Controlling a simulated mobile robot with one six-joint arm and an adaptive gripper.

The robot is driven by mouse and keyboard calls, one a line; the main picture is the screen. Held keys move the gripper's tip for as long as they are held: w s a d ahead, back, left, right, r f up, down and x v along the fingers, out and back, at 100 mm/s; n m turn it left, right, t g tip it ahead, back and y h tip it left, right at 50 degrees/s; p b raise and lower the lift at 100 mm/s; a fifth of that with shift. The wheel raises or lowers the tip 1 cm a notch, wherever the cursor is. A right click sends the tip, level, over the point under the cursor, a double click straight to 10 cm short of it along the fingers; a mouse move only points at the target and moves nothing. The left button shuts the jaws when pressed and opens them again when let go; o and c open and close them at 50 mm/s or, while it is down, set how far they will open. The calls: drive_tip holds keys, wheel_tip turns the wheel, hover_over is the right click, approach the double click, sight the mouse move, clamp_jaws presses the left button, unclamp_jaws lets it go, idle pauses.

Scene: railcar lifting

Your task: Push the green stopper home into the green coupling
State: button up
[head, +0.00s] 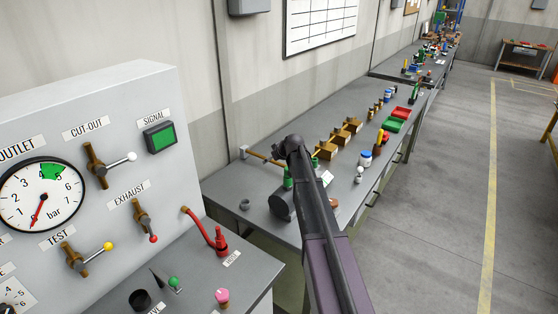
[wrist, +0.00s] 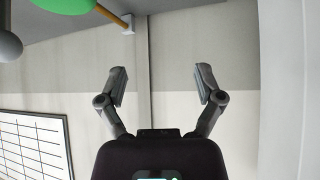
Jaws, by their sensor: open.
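My gripper (wrist: 160,73) is open and empty in the wrist view, its two fingers apart against the grey wall. A green rounded piece (wrist: 65,4) shows cut off at that view's top edge, apart from the fingers. In the head view, a green piece (head: 287,182) stands by a dark cylinder on the bench, partly behind my arm. Another small green piece (head: 174,282) sits on the near desk beside a dark cone. I cannot tell which is the stopper and which the coupling. The fingers cannot be made out in the head view.
A panel (head: 150,95) with a gauge and levers stands at left. A red coupling (head: 221,243) with a hose and a pink knob (head: 222,297) are on the near desk.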

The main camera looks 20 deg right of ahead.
drive_tip(key=w+a+f+b, duration=0.4)
drive_tip(key=a+f+b, duration=0.5)
drive_tip(key=a, duration=0.3)
drive_tip(key=shift+w+f, duration=0.4)
drive_tip(key=shift+f, duration=0.05)
idle(0.5)
drive_tip(key=s+f+m+g+h, duration=0.1)
drive_tip(key=s+g, duration=0.3)
drive_tip(key=s, duration=1.8)
drive_tip(key=s+a+f+m+g+h, duration=0.1)
drive_tip(key=s+f+m+g+h, duration=0.1)
drive_tip(key=s, duration=2.1)
wheel_tip(320, 180, down, 2)
drive_tip(key=shift+f+m+g, duration=0.2)
drive_tip(key=shift+m+g, duration=0.4)
drive_tip(key=shift+g, duration=0.6)
